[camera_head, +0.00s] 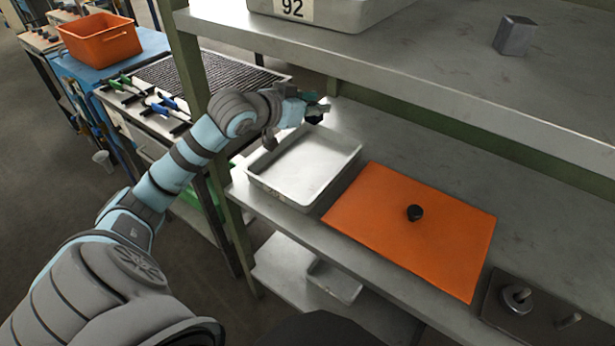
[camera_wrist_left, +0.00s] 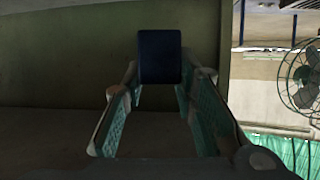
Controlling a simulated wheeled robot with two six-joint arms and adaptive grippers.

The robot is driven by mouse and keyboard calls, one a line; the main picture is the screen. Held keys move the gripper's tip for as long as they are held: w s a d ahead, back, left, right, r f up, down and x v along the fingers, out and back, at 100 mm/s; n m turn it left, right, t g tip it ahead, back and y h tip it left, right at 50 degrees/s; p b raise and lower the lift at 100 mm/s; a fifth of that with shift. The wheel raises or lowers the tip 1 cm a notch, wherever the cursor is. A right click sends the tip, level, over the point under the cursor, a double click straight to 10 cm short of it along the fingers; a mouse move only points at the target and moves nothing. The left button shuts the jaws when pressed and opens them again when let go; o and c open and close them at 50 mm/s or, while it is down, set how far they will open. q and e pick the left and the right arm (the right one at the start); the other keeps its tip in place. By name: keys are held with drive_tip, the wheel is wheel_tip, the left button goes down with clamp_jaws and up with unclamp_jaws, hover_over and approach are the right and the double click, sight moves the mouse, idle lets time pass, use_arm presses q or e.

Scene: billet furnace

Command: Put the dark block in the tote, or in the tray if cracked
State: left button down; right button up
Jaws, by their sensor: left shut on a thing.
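My left gripper (camera_head: 316,110) is shut on the dark block (camera_wrist_left: 160,58), above the shelf at the back edge of the white tray. In the left wrist view the block is dark blue and stands between the fingertips of the left gripper (camera_wrist_left: 160,95). Its face is in shadow, and I cannot tell whether it is cracked. In the head view the fingers mostly hide the block. The shallow white tray (camera_head: 262,182) on the shelf looks empty. An orange tote (camera_head: 100,44) stands on a blue table at the upper left. My right gripper is not in view.
An orange panel with a black knob (camera_head: 380,225) lies right of the tray. A metal fixture (camera_head: 535,315) stands at the lower right. The upper shelf (camera_head: 420,75) overhangs, bearing a grey block (camera_head: 516,36) and a bin marked 92 (camera_head: 335,14). A shelf post (camera_head: 190,75) stands left.

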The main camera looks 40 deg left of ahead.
use_arm(q)
drive_tip(key=shift+w+a+f+n+y+b, duration=0.15)
drive_tip(key=shift+a+f+n+y+b, duration=0.2)
drive_tip(key=shift+a+y, duration=0.3)
wheel_tip(320, 180, down, 18)
drive_tip(key=b, duration=0.6)
drive_tip(key=shift+f, duration=0.1)
drive_tip(key=c, duration=1.3)
unclamp_jaws()
